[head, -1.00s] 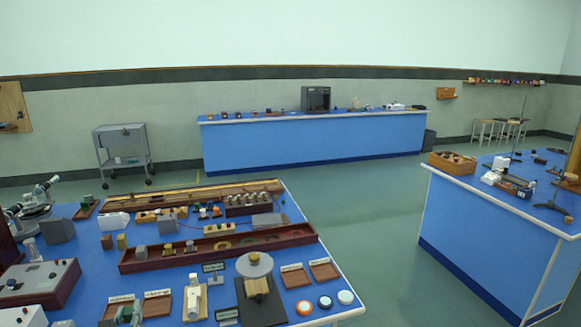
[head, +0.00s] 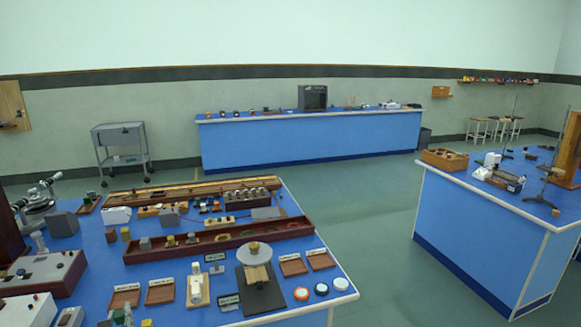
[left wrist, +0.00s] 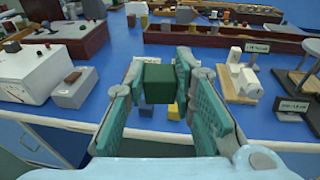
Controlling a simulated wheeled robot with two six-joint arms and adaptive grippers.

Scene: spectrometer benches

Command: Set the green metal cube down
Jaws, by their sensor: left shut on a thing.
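The green metal cube (left wrist: 159,84) is dark green and sits between the two teal-padded fingers of my left gripper (left wrist: 162,72) in the left wrist view. The gripper is shut on it and holds it near the bench's front edge. Whether the cube touches the bench is hard to tell. In the head view this spot is at the bottom edge, and the cube is not clear there. My right gripper is not in view.
The blue bench (head: 88,262) is crowded. A white device on a wooden base (left wrist: 240,84) stands right of the gripper. A grey box (left wrist: 75,88) and a larger control box (left wrist: 45,62) stand left. A long wooden tray (left wrist: 215,38) lies behind. Bare blue top shows around the gripper.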

